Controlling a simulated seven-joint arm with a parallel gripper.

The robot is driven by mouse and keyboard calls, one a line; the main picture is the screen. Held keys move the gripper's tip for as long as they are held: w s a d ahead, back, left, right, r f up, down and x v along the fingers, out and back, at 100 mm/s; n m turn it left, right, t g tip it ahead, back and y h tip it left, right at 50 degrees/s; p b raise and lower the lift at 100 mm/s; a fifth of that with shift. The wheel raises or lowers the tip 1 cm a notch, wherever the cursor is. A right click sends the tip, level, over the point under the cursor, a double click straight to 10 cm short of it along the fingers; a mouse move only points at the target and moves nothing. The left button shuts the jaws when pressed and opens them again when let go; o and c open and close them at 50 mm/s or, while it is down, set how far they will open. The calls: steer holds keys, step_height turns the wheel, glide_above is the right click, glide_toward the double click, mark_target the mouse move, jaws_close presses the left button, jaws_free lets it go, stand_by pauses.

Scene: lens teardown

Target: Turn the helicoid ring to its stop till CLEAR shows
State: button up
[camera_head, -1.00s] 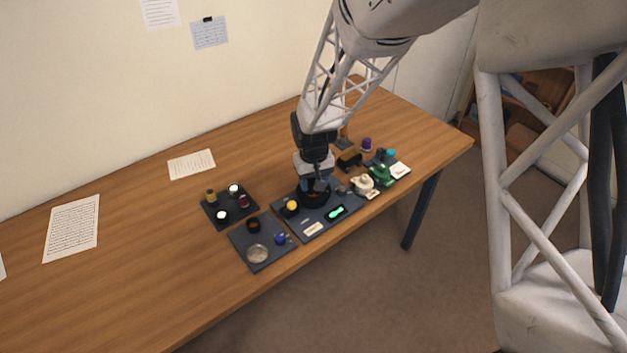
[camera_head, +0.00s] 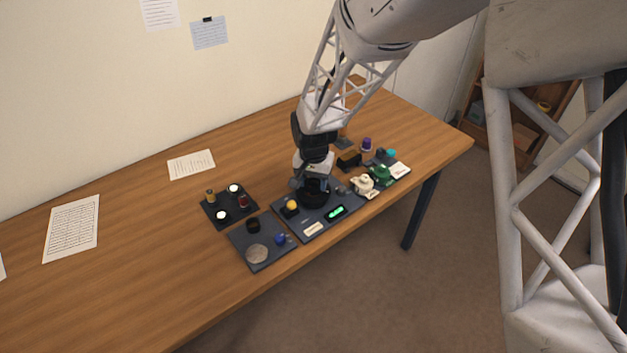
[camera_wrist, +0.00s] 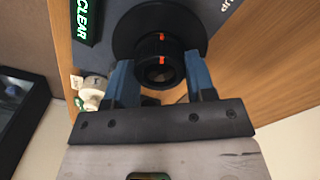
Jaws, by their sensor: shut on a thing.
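The black helicoid ring (camera_wrist: 158,48) stands on a wide round black base (camera_wrist: 122,38) in the wrist view. Two orange marks, one on the ring and one on the part beside it, lie nearly in line. My gripper (camera_wrist: 160,78) has its blue fingers on both sides of the ring and is shut on it. In the head view my gripper (camera_head: 313,186) hides most of the ring. The display (camera_wrist: 86,16) shows CLEAR in the wrist view, and it glows green in the head view (camera_head: 336,213).
A dark tray with small parts (camera_head: 222,197) and a mat with a silver disc (camera_head: 257,254) lie to the left. A yellow knob (camera_head: 291,205) stands close left of the ring. Cream (camera_head: 362,182) and green (camera_head: 381,174) devices stand close right.

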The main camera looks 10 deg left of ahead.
mark_target(314, 182)
steer(key=o, duration=0.9)
steer(key=shift+o, duration=0.2)
steer(key=shift+r, duration=3.9)
